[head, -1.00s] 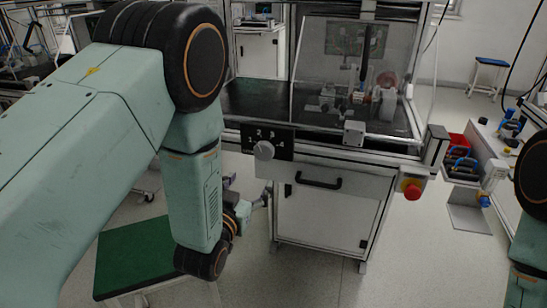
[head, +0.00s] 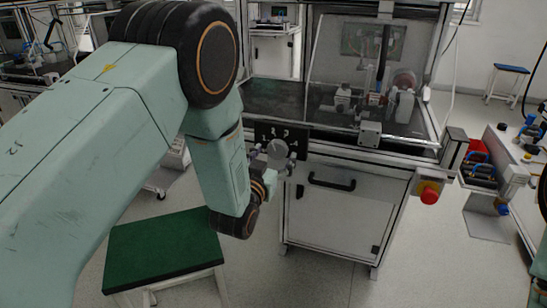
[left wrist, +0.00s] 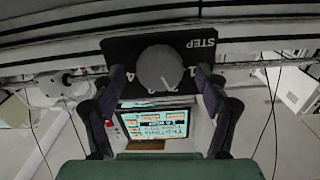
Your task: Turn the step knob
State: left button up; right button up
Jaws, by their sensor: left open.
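The step knob (head: 277,149) is a round grey dial on a black panel (head: 262,132) with white numbers, on the front of the test bench. In the left wrist view the knob (left wrist: 160,69) sits near the top middle, beside the label STEP. My left gripper (head: 281,160) is open at the knob. In the left wrist view its two fingertips (left wrist: 161,80) stand on either side of the knob, with a gap visible on each side. Part of the numbering is hidden behind the knob.
A black drawer handle (head: 332,182) is below and right of the panel. A red emergency stop button (head: 429,195) sits on the bench's right corner. A green-topped stool (head: 165,247) stands at lower left. The floor before the cabinet is clear.

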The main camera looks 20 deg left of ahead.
pick_arm(q)
jog(key=shift+c, duration=0.3)
jog(key=c, duration=1.1)
jog(key=shift+m, duration=0.3)
jog(key=m+p, duration=0.1)
jog(key=m, duration=0.3)
jog(key=shift+s+m, duration=0.1)
jog(key=shift+m, duration=1.9)
jog(key=o, duration=1.2)
jog(key=shift+m, duration=0.3)
jog(key=shift+c, duration=0.2)
